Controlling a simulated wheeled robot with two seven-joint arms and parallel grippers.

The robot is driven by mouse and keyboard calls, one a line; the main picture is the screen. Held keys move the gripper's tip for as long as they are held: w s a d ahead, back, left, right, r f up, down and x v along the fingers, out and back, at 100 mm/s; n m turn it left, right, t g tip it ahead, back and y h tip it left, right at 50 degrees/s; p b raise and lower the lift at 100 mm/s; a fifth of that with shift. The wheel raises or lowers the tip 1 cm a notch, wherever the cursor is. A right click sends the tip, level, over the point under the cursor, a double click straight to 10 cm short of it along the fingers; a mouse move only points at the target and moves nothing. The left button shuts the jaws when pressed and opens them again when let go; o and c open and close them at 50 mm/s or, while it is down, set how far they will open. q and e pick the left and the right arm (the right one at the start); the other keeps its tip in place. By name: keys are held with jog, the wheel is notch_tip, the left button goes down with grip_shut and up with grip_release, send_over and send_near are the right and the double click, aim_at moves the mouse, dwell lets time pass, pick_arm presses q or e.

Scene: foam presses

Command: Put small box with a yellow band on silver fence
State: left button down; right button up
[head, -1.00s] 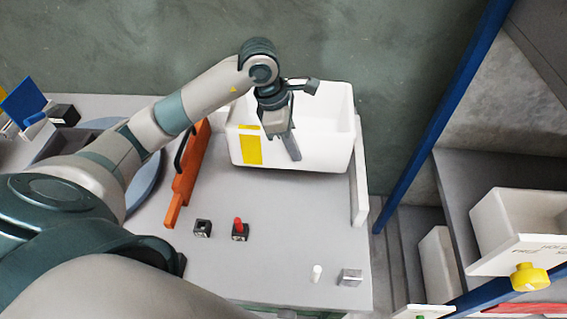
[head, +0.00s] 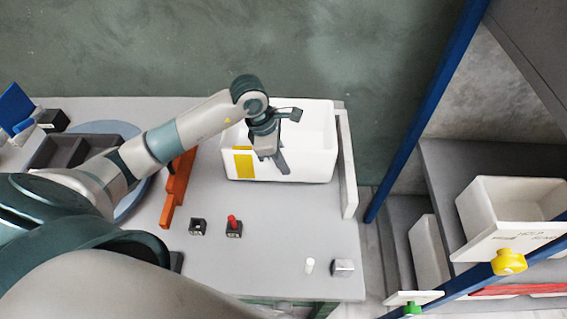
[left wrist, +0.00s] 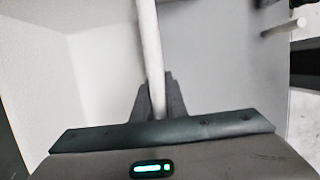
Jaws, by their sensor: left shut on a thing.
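A white open box with a yellow band (head: 310,166) is at the back right of the grey table in the head view. My left gripper (head: 280,163) reaches down over it and is shut on its near wall. In the left wrist view the fingers (left wrist: 158,95) pinch the white wall of the box (left wrist: 148,40) between them, with its inside to the left and grey table to the right. I cannot tell whether the box touches the table. A pale silver-white fence (head: 348,180) stands along the table's right side, close beside the box. My right gripper is out of view.
An orange fence (head: 172,192) stands left of the box. A black socket (head: 198,227), a red peg in a black block (head: 233,226), a white cylinder (head: 309,266) and a silver block (head: 342,268) are nearer. The table (head: 275,220) is clear between.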

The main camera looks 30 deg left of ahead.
pick_arm(q)
jog(key=shift+f, duration=0.8)
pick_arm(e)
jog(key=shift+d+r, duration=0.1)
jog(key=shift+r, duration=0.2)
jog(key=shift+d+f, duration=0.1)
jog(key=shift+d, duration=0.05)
pick_arm(q)
jog(key=c, duration=1.8)
grip_release()
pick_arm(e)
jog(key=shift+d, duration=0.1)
pick_arm(q)
jog(key=shift+o, duration=0.2)
